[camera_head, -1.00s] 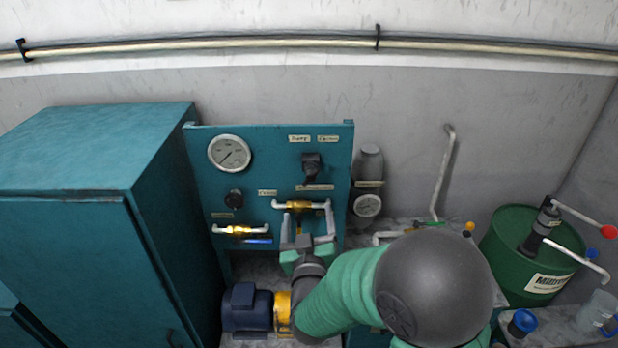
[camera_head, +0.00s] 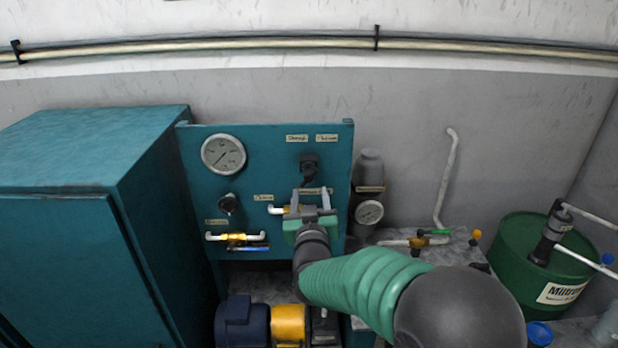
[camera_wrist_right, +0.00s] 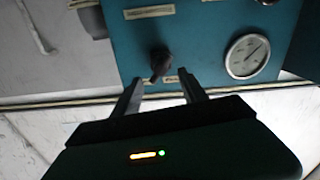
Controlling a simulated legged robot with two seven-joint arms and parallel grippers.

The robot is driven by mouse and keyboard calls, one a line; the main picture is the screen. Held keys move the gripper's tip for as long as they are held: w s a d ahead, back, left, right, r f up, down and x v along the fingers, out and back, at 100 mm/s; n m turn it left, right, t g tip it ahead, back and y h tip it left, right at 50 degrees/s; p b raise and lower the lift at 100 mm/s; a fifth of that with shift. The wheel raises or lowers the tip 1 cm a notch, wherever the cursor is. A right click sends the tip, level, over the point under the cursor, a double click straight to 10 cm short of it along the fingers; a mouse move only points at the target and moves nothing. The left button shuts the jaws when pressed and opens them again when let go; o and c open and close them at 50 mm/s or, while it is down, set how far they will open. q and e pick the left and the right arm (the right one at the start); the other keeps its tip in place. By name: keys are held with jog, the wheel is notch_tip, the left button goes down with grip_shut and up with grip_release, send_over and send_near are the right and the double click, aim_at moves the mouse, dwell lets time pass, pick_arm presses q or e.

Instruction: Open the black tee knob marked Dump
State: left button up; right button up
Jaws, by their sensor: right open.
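The black tee knob (camera_head: 310,166) is on the teal panel (camera_head: 265,150), below two small labels (camera_head: 297,138); the left one seems to read Dump, but the print is blurred. My right gripper (camera_head: 310,194) is open and empty, its two fingers pointing up just below the knob in the head view. In the right wrist view the panel appears upside down, and the knob (camera_wrist_right: 160,64) shows beyond and between the open fingers (camera_wrist_right: 161,88). The fingers do not visibly hold it. My left gripper is not in view.
A pressure gauge (camera_head: 223,154) and a second black knob (camera_head: 228,204) are left on the panel. A yellow-bodied valve (camera_head: 238,237) sits below. A teal cabinet (camera_head: 85,240) stands left, a grey cylinder (camera_head: 370,168) right of the panel, and a green drum (camera_head: 535,285) further right.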

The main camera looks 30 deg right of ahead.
aim_at(309, 180)
jog(key=p+x, duration=0.1)
jog(key=x, duration=0.5)
jog(key=shift+w+d+r+p, duration=0.15)
jog(key=shift+w+p, duration=0.2)
jog(key=shift+w, duration=0.35)
jog(key=shift+d, duration=0.15)
grip_shut()
